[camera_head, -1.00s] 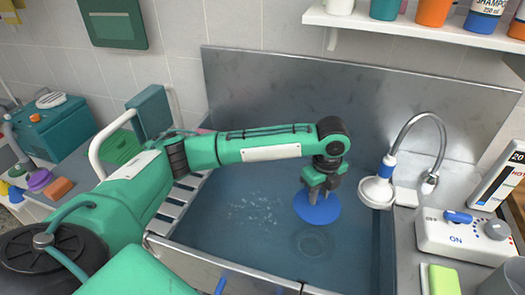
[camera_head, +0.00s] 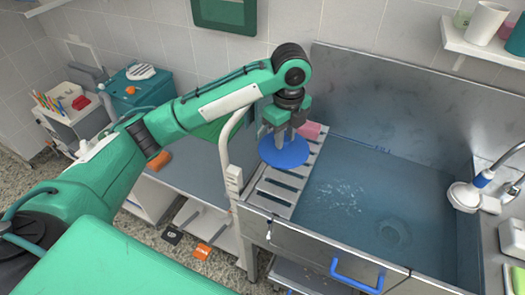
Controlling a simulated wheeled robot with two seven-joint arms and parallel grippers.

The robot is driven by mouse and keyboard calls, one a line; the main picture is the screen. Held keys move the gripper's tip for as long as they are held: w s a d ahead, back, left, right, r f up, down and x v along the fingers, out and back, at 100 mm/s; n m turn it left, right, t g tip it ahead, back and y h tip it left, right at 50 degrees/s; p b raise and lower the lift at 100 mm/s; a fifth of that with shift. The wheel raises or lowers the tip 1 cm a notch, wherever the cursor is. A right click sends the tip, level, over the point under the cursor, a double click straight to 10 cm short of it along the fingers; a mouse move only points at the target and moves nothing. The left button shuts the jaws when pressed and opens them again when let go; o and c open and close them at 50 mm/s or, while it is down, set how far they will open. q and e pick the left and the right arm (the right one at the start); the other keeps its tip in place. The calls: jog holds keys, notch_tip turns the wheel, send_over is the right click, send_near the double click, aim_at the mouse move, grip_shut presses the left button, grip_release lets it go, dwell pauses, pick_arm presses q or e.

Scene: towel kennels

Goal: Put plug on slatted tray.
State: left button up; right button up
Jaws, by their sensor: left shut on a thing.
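The plug (camera_head: 284,153) is a blue round disc. My left gripper (camera_head: 282,130) is shut on its top and points down. The plug is over the slatted tray (camera_head: 272,189), a pale grey rack at the left end of the sink. The disc covers part of the slats; I cannot tell whether it touches them. My right gripper is not in view.
A pink block (camera_head: 311,130) lies at the tray's far end, close behind the plug. The water-filled sink (camera_head: 380,195) is to the right. A white upright rail (camera_head: 229,160) stands at the tray's left side. The tray's near slats are bare.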

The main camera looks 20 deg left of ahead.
pick_arm(q)
jog(key=shift+s+a+r, duration=0.15)
jog(key=shift+a, duration=0.15)
notch_tip(320, 180, down, 20)
jog(key=p, duration=0.4)
jog(key=shift+a+r, duration=0.1)
jog(key=shift+r, duration=0.05)
jog(key=shift+f, duration=0.2)
jog(key=o, duration=1)
notch_tip(320, 180, up, 12)
jog(key=b, duration=0.3)
jog(key=shift+r, duration=0.2)
